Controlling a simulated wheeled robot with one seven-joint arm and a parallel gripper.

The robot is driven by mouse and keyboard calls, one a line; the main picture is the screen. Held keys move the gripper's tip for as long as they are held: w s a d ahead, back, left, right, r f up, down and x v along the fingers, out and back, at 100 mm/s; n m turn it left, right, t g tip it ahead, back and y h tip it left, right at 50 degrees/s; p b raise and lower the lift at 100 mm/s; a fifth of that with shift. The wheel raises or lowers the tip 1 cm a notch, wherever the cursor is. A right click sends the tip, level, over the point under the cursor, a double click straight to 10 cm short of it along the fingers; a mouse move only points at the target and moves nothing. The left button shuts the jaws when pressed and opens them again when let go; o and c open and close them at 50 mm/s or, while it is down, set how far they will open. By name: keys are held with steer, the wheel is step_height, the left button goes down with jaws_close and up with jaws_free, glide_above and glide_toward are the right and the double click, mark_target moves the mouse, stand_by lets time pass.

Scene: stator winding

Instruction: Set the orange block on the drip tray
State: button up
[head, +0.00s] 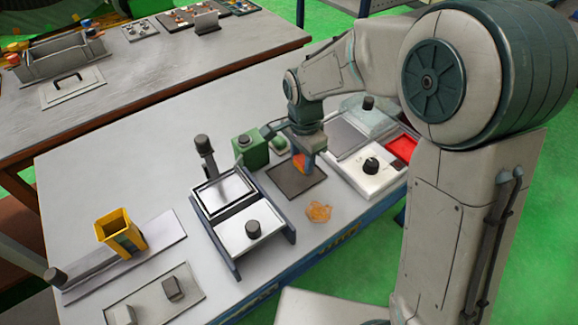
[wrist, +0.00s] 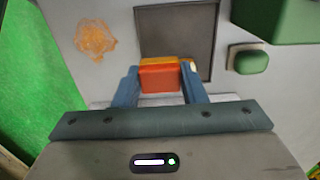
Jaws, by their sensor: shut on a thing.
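The orange block (wrist: 160,79) is between the two blue fingers of my gripper (wrist: 159,84) in the wrist view, and the gripper is shut on it. In the head view the orange block (head: 299,162) shows beside the fingers of my gripper (head: 305,160), over a dark flat rectangular tray (head: 296,186), likely the drip tray. In the wrist view the dark tray (wrist: 177,30) lies behind the block. I cannot tell whether the block touches it.
An orange stain (head: 318,212) marks the table in front of the tray. A green box (head: 249,149) and a small green block (head: 280,145) stand behind it. A white unit with a black knob (head: 370,168) is to the right, and a black-framed fixture (head: 241,222) to the left.

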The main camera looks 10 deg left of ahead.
mark_target(289, 178)
steer(key=a+f, duration=0.2)
steer(key=a, duration=0.1)
steer(key=shift+w+a, duration=0.1)
steer(key=shift+a, duration=0.05)
steer(key=shift+f+p, duration=0.5)
steer(key=shift+f, duration=1.5)
steer(key=o, duration=1)
steer(key=shift+f, duration=0.1)
